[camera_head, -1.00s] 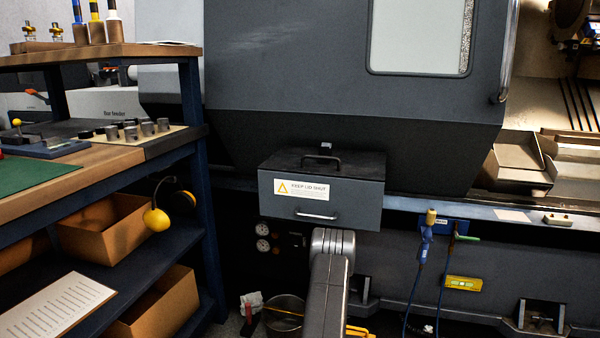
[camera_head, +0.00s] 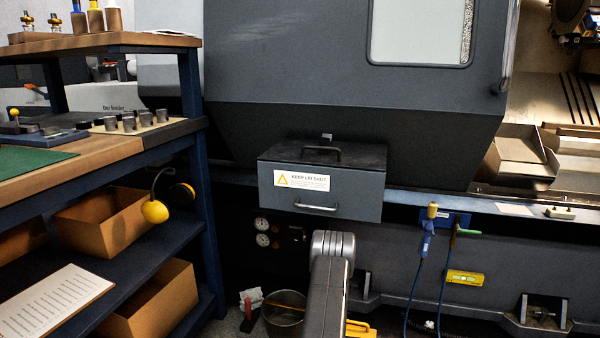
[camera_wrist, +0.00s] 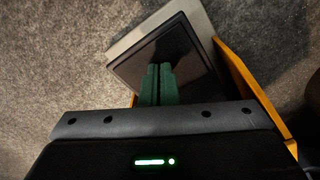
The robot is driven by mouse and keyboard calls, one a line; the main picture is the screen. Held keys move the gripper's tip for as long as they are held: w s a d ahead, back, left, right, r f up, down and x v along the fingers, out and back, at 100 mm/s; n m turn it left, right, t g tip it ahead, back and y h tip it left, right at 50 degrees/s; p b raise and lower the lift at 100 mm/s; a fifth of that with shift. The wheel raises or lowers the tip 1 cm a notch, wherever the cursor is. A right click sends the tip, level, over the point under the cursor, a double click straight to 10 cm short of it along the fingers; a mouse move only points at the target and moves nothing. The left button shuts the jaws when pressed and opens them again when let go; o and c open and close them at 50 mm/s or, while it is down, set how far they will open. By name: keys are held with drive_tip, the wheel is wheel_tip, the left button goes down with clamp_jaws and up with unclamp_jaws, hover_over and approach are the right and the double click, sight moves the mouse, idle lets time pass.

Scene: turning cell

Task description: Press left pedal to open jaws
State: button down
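A black pedal pad (camera_wrist: 192,50) on a grey base (camera_wrist: 150,28) lies on the floor in the wrist view, with yellow guard edges (camera_wrist: 246,82) beside it. My gripper (camera_wrist: 160,68) has green fingers side by side with nothing seen between them. In the head view, a yellow piece (camera_head: 360,329) shows low beside my arm. The gripper and any jaws are out of sight there.
A grey lidded box (camera_head: 320,190) juts from the machine (camera_head: 290,70) above my arm. A bucket (camera_head: 284,318) stands on the floor to the left. The blue-framed shelf bench (camera_head: 210,220) is further left. Blue air hoses (camera_head: 414,275) hang on the right.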

drive_tip(key=shift+w+f, duration=0.1)
drive_tip(key=shift+f, duration=0.35)
wheel_tip(320, 180, up, 9)
drive_tip(key=p, duration=0.4)
drive_tip(key=shift+r+p, duration=0.15)
drive_tip(key=shift+p, duration=0.2)
